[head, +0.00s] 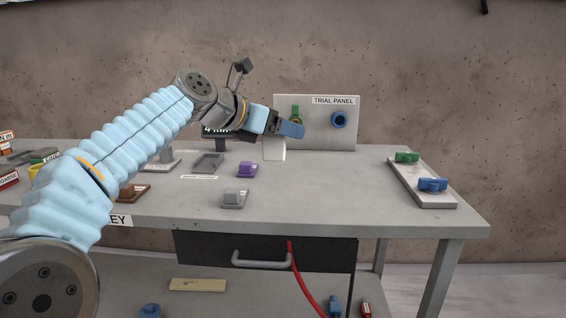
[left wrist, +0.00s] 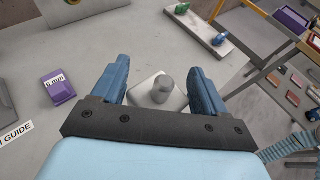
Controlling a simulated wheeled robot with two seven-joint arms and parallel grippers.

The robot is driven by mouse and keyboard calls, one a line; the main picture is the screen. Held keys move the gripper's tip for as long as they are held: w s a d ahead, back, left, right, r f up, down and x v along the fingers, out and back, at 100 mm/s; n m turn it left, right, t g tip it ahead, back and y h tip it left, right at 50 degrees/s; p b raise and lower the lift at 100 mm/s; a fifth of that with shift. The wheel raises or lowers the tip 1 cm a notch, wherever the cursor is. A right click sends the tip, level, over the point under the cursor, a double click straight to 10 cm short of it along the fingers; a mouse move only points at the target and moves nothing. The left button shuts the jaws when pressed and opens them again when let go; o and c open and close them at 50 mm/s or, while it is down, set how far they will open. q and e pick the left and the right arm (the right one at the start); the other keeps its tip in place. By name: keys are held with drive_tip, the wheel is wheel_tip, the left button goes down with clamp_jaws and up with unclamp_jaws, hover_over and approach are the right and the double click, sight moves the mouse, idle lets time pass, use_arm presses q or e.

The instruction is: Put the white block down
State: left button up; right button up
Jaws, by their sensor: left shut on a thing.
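My left gripper (head: 291,130) reaches over the back middle of the table, in front of the trial panel. It is shut on the white block (head: 274,152), which hangs below the fingers in the head view. In the left wrist view the white block (left wrist: 145,98) shows between the two blue fingers (left wrist: 158,85), with a grey round knob (left wrist: 164,88) on it. I cannot tell whether its underside touches the table. My right gripper is not in view.
A purple block (head: 247,170), a grey block (head: 236,197) and a grey tray (head: 207,163) lie left. A board (head: 420,184) with green and blue handles lies right. The table (head: 330,195) between is clear.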

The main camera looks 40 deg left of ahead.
use_arm(q)
drive_tip(key=w+f, duration=0.4)
drive_tip(key=w+f+b, duration=0.1)
drive_tip(key=w+f, duration=0.3)
drive_tip(key=w+d+f+b, duration=0.1)
drive_tip(key=w+f, duration=0.3)
drive_tip(key=shift+w+f, duration=0.3)
drive_tip(key=shift+r, duration=0.1)
drive_tip(key=o, duration=1.2)
drive_tip(key=v, duration=1.2)
drive_tip(key=shift+b, duration=0.3)
